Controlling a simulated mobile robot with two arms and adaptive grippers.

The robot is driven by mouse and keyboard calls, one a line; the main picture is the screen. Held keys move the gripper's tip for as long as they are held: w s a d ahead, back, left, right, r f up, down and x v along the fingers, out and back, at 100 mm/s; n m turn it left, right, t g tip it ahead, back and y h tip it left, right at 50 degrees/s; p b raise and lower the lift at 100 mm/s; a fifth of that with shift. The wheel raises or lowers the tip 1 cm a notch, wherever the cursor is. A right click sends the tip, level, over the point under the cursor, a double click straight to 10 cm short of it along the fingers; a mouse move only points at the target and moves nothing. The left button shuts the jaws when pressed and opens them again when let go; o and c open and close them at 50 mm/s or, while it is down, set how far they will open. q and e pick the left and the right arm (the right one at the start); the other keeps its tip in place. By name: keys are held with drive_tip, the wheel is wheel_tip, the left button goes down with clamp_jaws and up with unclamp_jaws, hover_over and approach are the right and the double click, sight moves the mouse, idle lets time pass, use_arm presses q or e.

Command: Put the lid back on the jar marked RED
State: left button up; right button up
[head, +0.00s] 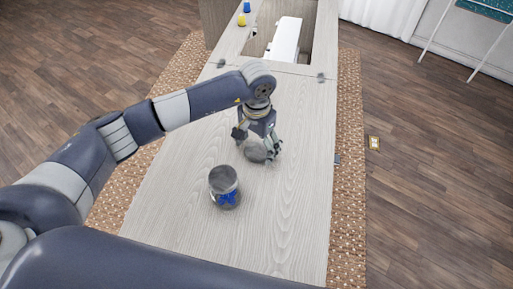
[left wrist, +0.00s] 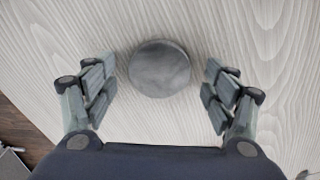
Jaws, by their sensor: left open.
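A round grey lid (head: 255,154) lies flat on the pale wooden cabinet top, under my left gripper (head: 257,141). The lid also shows in the left wrist view (left wrist: 160,68), between and slightly beyond the two spread fingers (left wrist: 160,88). My left gripper is open, with a gap between each finger and the lid. A jar (head: 224,188) stands upright nearer to me, left of the lid, with something blue showing low on its side. Its top looks grey; I cannot read any marking. My right gripper is not in view.
A blue spool (head: 247,7) and a yellow spool (head: 242,20) stand at the far left, beside an opening with a white machine (head: 286,40). The cabinet top (head: 285,215) is clear right of the jar.

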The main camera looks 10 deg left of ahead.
sight(257, 150)
use_arm(q)
drive_tip(key=shift+f, duration=0.25)
drive_tip(key=shift+c, duration=0.6)
drive_tip(key=c, duration=0.6)
drive_tip(key=shift+c, duration=0.2)
wheel_tip(257, 150, up, 10)
drive_tip(key=b, duration=0.1)
drive_tip(key=shift+b, duration=0.35)
